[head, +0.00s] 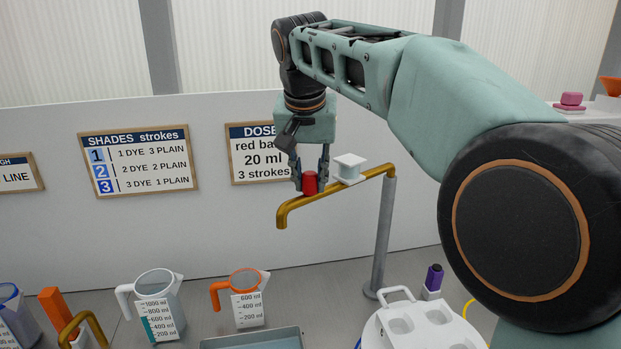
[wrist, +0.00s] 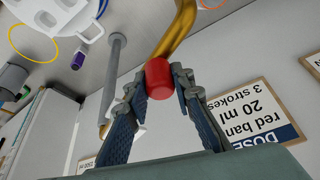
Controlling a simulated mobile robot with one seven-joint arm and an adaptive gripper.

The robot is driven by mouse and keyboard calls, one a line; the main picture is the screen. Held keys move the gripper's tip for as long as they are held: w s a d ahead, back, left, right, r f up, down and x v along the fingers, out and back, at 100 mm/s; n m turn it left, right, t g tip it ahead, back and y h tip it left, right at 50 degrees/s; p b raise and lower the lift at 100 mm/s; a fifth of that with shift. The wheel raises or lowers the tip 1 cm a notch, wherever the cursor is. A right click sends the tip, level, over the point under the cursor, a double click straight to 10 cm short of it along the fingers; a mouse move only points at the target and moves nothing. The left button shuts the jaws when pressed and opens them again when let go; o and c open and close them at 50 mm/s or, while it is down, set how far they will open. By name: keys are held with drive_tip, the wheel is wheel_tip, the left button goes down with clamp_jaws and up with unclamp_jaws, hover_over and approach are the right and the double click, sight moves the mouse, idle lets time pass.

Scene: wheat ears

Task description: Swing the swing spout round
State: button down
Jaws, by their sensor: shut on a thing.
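The swing spout is a brass pipe (head: 371,173) on top of a grey post (head: 383,235). It reaches out to the left and its end bends down. A red knob (head: 309,183) stands on the spout near its outer end, and a white block (head: 349,168) sits farther along it. My gripper (head: 310,180) points down from above and is shut on the red knob. In the wrist view the red knob (wrist: 159,79) is between the fingertips, with the brass spout (wrist: 180,35) beyond it.
Below the spout stand a grey tray (head: 252,341), a jug with an orange handle (head: 246,298) and a clear jug with a white handle (head: 158,305). A white holder (head: 425,325) and a purple-topped item (head: 433,281) are right of the post. Wall signs (head: 139,159) hang behind.

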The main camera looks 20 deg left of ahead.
drive_tip(key=c, duration=1.7)
unclamp_jaws()
drive_tip(key=shift+o, duration=0.2)
drive_tip(key=v, duration=1.2)
drive_tip(key=shift+s, duration=0.1)
